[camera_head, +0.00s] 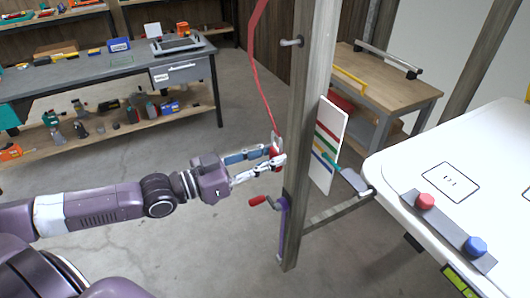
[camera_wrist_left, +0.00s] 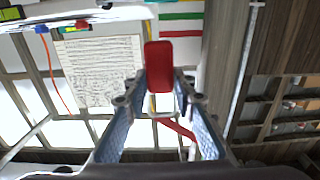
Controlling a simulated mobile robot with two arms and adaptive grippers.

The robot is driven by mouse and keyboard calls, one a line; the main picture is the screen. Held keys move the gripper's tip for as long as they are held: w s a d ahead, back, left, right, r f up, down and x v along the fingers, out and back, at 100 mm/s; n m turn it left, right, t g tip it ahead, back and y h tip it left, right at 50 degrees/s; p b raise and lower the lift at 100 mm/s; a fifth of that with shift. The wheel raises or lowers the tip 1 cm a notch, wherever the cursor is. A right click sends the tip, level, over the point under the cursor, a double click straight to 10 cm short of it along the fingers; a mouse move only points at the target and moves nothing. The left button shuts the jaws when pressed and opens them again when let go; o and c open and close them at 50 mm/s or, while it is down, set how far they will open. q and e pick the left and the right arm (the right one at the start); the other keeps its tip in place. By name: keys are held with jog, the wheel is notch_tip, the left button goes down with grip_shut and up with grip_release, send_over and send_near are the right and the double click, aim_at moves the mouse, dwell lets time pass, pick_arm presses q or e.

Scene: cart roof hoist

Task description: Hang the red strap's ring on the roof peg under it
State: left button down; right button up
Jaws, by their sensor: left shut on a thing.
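The red strap (camera_head: 256,80) hangs from above the top of the head view down to my left gripper (camera_head: 279,156). My left gripper is shut on a red grip at the strap's lower end, beside the wooden post. A pale metal ring (camera_head: 277,138) shows just above the fingertips. In the left wrist view the red grip (camera_wrist_left: 159,65) sits between the fingertips, with part of the strap (camera_wrist_left: 180,128) below it. A short metal peg (camera_head: 291,42) sticks out to the left from the post, well above the gripper; the ring is apart from it. My right gripper is not in view.
The wooden post (camera_head: 305,120) stands right of the gripper. A crank with a red handle (camera_head: 257,200) juts from it below. A striped white board (camera_head: 331,135) and a white panel with red and blue knobs (camera_head: 400,165) lie to the right. A workbench (camera_head: 110,75) stands behind left.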

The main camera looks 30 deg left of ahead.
aim_at(281, 168)
pick_arm(q)
jog(key=shift+w+d+f+b, duration=0.1)
jog(key=shift+d+f+b, duration=0.2)
jog(key=shift+d+f, duration=0.45)
jog(key=shift+d+f+b, duration=0.3)
jog(key=shift+d+f, duration=0.2)
jog(key=shift+d, duration=0.3)
jog(key=shift+d+f+b, duration=1.5)
jog(key=shift+d+f, duration=4.4)
jog(key=shift+d, duration=0.9)
jog(key=shift+f+b+x, duration=0.2)
jog(key=shift+b+x, duration=0.2)
jog(key=shift+x, duration=1.95)
jog(key=shift+f+b+x, duration=0.15)
jog(key=shift+b+x, duration=0.25)
jog(key=shift+x, duration=1.95)
jog(key=shift+w+d+f+b, duration=0.25)
jog(key=shift+w+f+b, duration=0.15)
jog(key=shift+w+f, duration=0.2)
jog(key=c, duration=1.5)
grip_release()
jog(key=shift+c, duration=0.2)
